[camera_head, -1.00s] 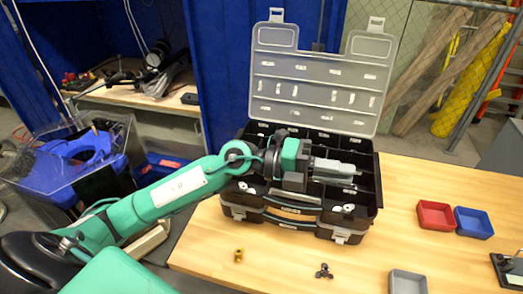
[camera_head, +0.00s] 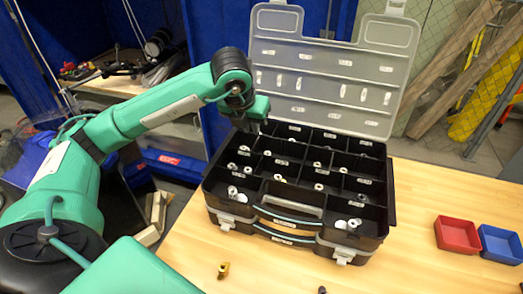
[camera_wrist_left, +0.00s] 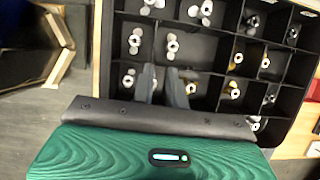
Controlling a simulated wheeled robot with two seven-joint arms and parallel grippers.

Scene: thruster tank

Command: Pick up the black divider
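A black toolbox (camera_head: 212,192) stands open on the wooden table, split into compartments by black dividers (camera_head: 300,158). I cannot tell which divider the task means. My left gripper (camera_head: 253,120) is pointed down at the back left of the box; its fingertips are mostly hidden in the head view. In the left wrist view, the two grey fingers of my left gripper (camera_wrist_left: 159,73) stand a little apart over the compartments, and no thing shows clearly held between them. Dividers also show around them in that view (camera_wrist_left: 222,52). My right gripper is not in view.
The clear lid (camera_head: 325,75) stands upright behind the box. White, grey and yellowish small parts (camera_wrist_left: 172,44) lie in the compartments. A red bin (camera_head: 457,233) and a blue bin (camera_head: 502,243) are at right.

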